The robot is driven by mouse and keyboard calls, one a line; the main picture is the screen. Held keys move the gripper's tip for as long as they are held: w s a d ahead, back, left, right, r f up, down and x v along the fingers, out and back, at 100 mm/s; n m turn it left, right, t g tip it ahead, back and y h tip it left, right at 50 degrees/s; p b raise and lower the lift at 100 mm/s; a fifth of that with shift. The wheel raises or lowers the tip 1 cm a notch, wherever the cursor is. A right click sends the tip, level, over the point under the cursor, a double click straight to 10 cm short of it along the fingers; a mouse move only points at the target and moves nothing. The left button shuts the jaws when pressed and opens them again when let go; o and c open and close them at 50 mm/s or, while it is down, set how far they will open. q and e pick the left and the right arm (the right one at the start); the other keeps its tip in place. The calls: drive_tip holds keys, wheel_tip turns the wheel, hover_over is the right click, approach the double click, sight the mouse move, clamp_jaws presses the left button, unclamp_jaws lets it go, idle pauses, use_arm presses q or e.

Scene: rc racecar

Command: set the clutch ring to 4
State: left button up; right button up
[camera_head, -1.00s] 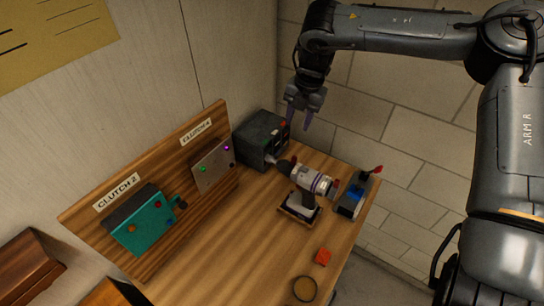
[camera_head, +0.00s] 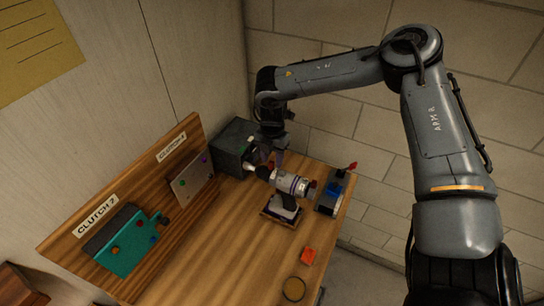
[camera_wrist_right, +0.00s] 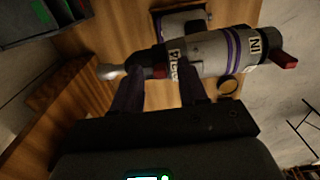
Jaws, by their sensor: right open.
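The power driver (camera_head: 291,184), white and grey with purple bands, rests in a dark stand (camera_head: 282,211) on the bench. It also shows in the right wrist view (camera_wrist_right: 215,50), its tapered nose pointing left. The clutch ring (camera_wrist_right: 174,63), with pale markings, is behind the nose; I cannot read its setting. My right gripper (camera_head: 270,160) is just above the front of the driver. In the right wrist view the open gripper (camera_wrist_right: 160,80) has its fingers apart, close to the ring. I cannot tell whether they touch it. My left gripper is not in view.
A wooden backboard (camera_head: 60,237) carries a teal plate (camera_head: 126,246), a grey plate (camera_head: 192,182) and clutch labels. A dark box (camera_head: 233,148) stands behind the driver. A blue-topped device (camera_head: 333,192), an orange block (camera_head: 308,256) and a round dish (camera_head: 294,289) are nearby. The bench's middle is clear.

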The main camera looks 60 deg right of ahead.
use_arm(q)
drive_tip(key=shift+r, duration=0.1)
use_arm(e)
drive_tip(key=shift+f, duration=0.35)
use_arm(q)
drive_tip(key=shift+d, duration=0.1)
use_arm(e)
clamp_jaws()
use_arm(q)
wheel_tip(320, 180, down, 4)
drive_tip(key=b, duration=0.4)
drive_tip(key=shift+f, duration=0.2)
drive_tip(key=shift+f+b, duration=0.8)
drive_tip(key=shift+b, duration=0.15)
use_arm(e)
drive_tip(key=d+y, duration=0.1)
drive_tip(key=f+y, duration=0.1)
drive_tip(key=y, duration=0.1)
drive_tip(key=d+y, duration=0.1)
drive_tip(key=y, duration=0.1)
drive_tip(key=shift+w+d+f, duration=0.1)
drive_tip(key=shift+d+f, duration=0.1)
drive_tip(key=shift+d, duration=0.15)
